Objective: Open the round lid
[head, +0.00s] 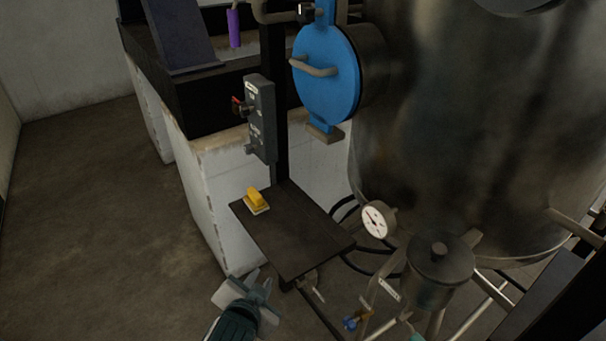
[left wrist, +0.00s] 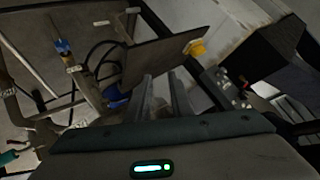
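A blue round lid (head: 328,75) with a curved grey bar handle (head: 314,68) sits against a short port on the side of the big metal tank (head: 470,140). It looks closed. My left gripper (head: 257,287) is low at the bottom of the head view, well below the lid and near the front of the dark shelf. Its two fingers also show in the left wrist view (left wrist: 164,95), apart with a gap and nothing between them. My right gripper is not in view.
A dark shelf (head: 290,237) with a yellow block (head: 256,199) stands below the lid. A grey switch box (head: 261,117) on a post is left of the lid. A gauge (head: 376,220), a small dark vessel (head: 440,262) and pipes crowd the lower right. Floor at left is clear.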

